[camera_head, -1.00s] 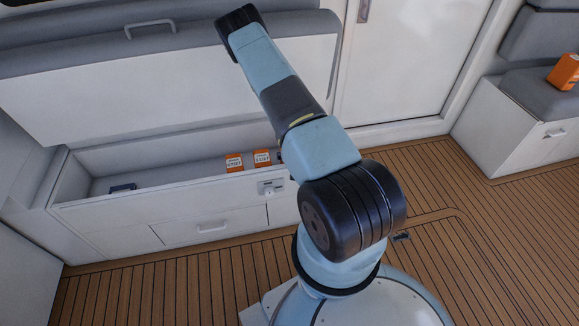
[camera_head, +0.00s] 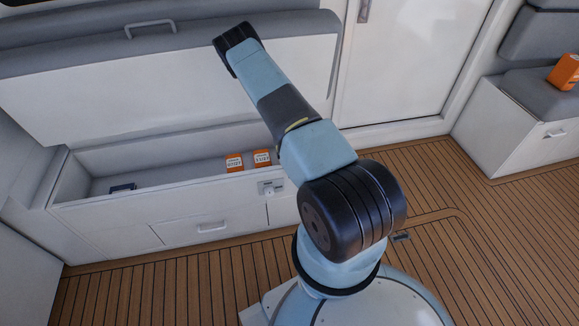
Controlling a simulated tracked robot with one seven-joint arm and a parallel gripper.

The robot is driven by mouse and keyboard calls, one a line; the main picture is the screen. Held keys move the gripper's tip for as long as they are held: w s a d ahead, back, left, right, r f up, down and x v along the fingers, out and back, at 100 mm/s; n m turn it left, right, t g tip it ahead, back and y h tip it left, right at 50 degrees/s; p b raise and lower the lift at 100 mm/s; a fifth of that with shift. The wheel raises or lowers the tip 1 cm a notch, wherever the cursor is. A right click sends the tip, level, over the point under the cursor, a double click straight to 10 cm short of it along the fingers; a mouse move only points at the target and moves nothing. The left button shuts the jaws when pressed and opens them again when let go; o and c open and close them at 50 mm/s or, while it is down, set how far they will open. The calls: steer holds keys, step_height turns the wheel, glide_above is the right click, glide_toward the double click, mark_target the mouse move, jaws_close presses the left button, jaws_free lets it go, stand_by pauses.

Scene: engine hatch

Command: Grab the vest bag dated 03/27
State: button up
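Two small orange bags with white labels stand in the open bench locker: a left bag (camera_head: 234,163) and a right bag (camera_head: 262,158), side by side with a small gap. Their printed dates are too small to read surely; both seem to end in 27. A third orange bag (camera_head: 565,72) sits on the grey seat at far right, and its date is not legible. My arm rises across the middle and reaches over the locker, close to the right bag in the picture. My gripper does not show; the visible arm ends at a black joint.
The locker (camera_head: 150,211) has its grey-cushioned lid (camera_head: 150,95) raised behind it. A small dark item (camera_head: 122,188) lies at the locker's left. A white door (camera_head: 400,70) stands behind, and the striped wooden floor (camera_head: 170,285) is clear at front left.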

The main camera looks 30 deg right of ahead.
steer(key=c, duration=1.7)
